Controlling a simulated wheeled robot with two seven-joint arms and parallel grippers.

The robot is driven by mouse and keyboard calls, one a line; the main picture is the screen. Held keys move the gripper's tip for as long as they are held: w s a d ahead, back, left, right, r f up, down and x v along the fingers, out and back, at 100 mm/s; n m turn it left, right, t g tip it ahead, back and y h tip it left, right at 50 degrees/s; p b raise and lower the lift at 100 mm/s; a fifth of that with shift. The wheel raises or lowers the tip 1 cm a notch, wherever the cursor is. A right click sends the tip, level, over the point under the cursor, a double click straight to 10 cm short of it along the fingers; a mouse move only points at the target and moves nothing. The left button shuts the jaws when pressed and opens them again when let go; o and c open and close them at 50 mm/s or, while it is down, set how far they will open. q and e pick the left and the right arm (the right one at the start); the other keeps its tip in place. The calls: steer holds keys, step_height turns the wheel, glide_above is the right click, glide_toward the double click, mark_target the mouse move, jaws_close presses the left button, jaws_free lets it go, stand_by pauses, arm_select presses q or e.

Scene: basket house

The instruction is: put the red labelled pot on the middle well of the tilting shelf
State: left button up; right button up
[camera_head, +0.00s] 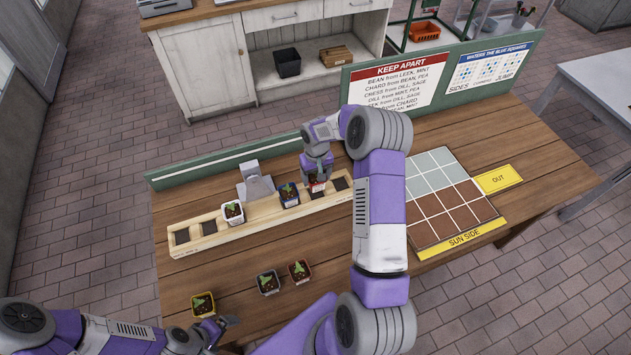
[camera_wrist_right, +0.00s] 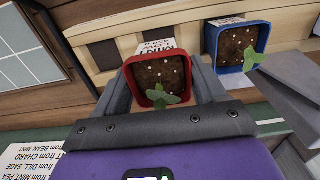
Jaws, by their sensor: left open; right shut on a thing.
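A red pot with a white label and a seedling (camera_wrist_right: 158,80) is between the fingers of my right gripper (camera_wrist_right: 165,85). In the head view this gripper (camera_head: 316,178) is over the right part of the long wooden tilting shelf (camera_head: 262,218), right beside a blue pot (camera_head: 289,196) on it. Whether the red pot touches the shelf, I cannot tell. A white pot (camera_head: 233,213) stands left of the shelf's middle. Dark empty wells show at both ends. My left gripper (camera_head: 220,326) is open, low at the front left, beside a yellow pot (camera_head: 203,305).
A dark pot (camera_head: 268,283) and another red pot (camera_head: 299,271) stand on the table in front of the shelf. A grey bracket (camera_head: 256,186) stands behind the shelf. A planting grid (camera_head: 445,195) lies at right. A "Keep apart" sign (camera_head: 398,84) stands at the back.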

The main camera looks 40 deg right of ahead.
steer(key=shift+w+f, duration=0.1)
steer(key=shift+f, duration=1.7)
steer(key=shift+f, duration=0.15)
steer(key=o, duration=1.4)
step_height(320, 180, up, 12)
steer(key=shift+r+b, duration=0.15)
steer(key=shift+b, duration=0.2)
